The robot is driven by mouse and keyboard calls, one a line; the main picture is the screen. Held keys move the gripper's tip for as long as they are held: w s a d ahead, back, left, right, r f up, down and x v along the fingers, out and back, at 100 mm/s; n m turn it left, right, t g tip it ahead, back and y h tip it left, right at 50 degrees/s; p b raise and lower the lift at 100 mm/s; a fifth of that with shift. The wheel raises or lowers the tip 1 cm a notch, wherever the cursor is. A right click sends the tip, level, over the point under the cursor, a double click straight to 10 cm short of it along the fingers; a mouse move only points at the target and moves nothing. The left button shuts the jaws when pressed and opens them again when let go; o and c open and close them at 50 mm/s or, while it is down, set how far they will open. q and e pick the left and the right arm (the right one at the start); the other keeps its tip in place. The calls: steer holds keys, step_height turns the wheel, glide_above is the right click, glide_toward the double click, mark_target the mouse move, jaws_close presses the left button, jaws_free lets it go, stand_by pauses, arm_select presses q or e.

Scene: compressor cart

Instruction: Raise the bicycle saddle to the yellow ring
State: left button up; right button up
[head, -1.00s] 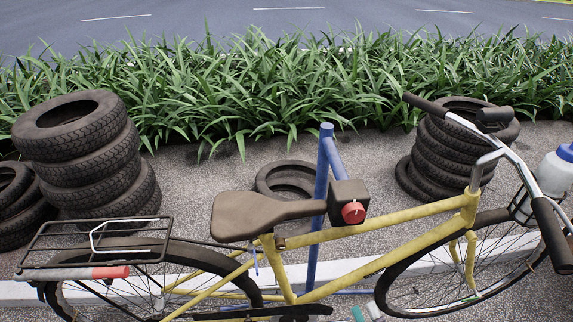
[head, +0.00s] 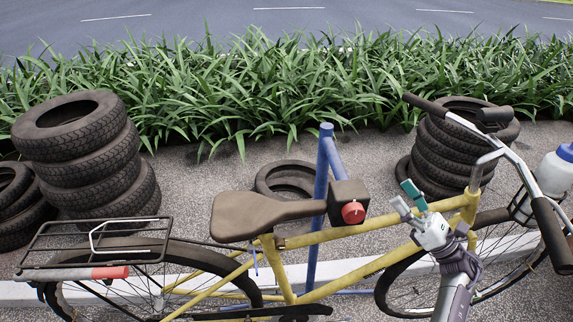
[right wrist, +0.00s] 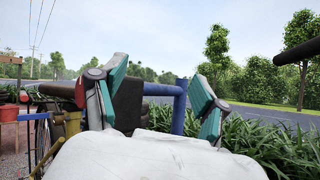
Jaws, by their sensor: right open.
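The brown bicycle saddle (head: 262,213) sits low over the yellow frame (head: 400,216) in the head view, close above the seat tube. I cannot make out a yellow ring on the seat post. A dark box with a red knob (head: 352,212) is at the saddle's nose, in front of the blue post. My right gripper (head: 408,196) is open and empty, in front of the frame's top tube, to the right of the red knob. In the right wrist view its two teal-tipped fingers (right wrist: 160,88) are spread, with the blue post beyond. My left gripper is not in view.
A blue post (head: 321,190) stands behind the bicycle. Tyre stacks (head: 85,140) stand behind, left and right. The handlebar (head: 505,150) and a white bottle (head: 555,172) are at right.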

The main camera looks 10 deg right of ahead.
steer(key=w+a+r+n+g+y, duration=0.4)
steer(key=a+r+n+g+y, duration=0.25)
steer(key=a+r+g, duration=0.6)
steer(key=s+a+r+n+g+h, duration=0.1)
steer(key=a+r+n+g+h, duration=0.1)
steer(key=a+g, duration=0.4)
steer(key=s+a+r+n+g+h, duration=0.2)
steer(key=a+r+g, duration=0.15)
steer(key=a, duration=0.45)
steer(key=s+a+f+m+g+h, duration=0.1)
steer(key=s+a+f+h, duration=0.1)
steer(key=a+h, duration=0.2)
steer(key=n+t+h, duration=0.2)
steer(key=t+h, duration=0.3)
steer(key=h, duration=1)
glide_toward(287, 206)
step_height(287, 206, down, 11)
steer(key=shift+w+a+r, duration=0.1)
steer(key=shift+w+r, duration=0.05)
steer(key=shift+c, duration=0.3)
